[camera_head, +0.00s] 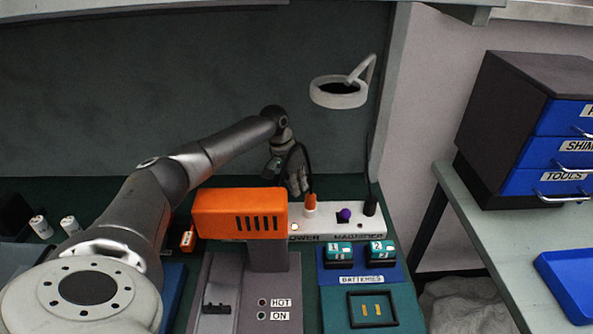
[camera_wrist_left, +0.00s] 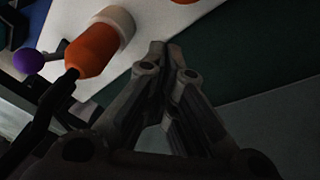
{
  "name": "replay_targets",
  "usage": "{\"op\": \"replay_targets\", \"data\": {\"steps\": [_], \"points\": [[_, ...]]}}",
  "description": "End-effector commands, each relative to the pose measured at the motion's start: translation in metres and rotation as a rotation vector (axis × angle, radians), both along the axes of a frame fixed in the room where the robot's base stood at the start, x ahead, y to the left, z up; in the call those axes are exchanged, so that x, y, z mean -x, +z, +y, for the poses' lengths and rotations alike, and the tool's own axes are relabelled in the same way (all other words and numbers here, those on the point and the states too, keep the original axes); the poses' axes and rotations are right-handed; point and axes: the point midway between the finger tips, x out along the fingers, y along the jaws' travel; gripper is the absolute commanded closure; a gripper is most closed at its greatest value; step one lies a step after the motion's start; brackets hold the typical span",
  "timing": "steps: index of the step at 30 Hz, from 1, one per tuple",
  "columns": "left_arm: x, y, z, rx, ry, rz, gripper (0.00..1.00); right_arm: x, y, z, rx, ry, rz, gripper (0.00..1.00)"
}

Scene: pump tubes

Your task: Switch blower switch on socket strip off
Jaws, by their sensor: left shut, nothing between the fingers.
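The white socket strip (camera_head: 328,225) lies behind the orange blower (camera_head: 238,213). Its label reads "OWER", the first letters hidden by the blower, and "MAGNIFIER". A small pale spot (camera_head: 295,227) shows above "OWER"; I cannot tell if it is the blower switch. A purple knob (camera_head: 345,215) stands near "MAGNIFIER", and also shows in the left wrist view (camera_wrist_left: 28,61). An orange plug (camera_head: 311,202) with a black cable sits in the strip. My left gripper (camera_head: 298,188) is shut and empty, beside the plug (camera_wrist_left: 95,50), fingers (camera_wrist_left: 168,58) close to the strip's edge.
A black plug (camera_head: 370,206) stands at the strip's right end. A round magnifier (camera_head: 338,93) hangs above. Two teal batteries (camera_head: 339,252) sit in a blue holder in front. A drawer cabinet (camera_head: 510,120) is at the right.

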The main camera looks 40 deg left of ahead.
Motion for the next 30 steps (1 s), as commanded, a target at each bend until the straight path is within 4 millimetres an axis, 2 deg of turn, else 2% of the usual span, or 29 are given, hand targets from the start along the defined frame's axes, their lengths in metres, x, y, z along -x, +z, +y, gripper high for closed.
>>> {"op": "replay_targets", "data": {"steps": [3, 9, 22, 30], "points": [[0.015, 0.006, 0.007, -0.004, 0.002, 0.001, 1.0, -0.005, 0.009, 0.001, -0.002, 0.001, -0.008, 0.51], [0.027, 0.006, 0.009, -0.003, 0.001, 0.001, 1.0, -0.007, 0.014, 0.002, -0.003, 0.002, -0.011, 0.51], [0.029, 0.006, 0.009, -0.002, 0.002, -0.001, 1.0, -0.006, 0.014, 0.007, -0.009, 0.0, -0.008, 0.51], [0.03, 0.009, 0.009, -0.034, 0.001, -0.039, 1.0, -0.005, 0.023, 0.007, -0.009, 0.0, -0.007, 0.51]]}}
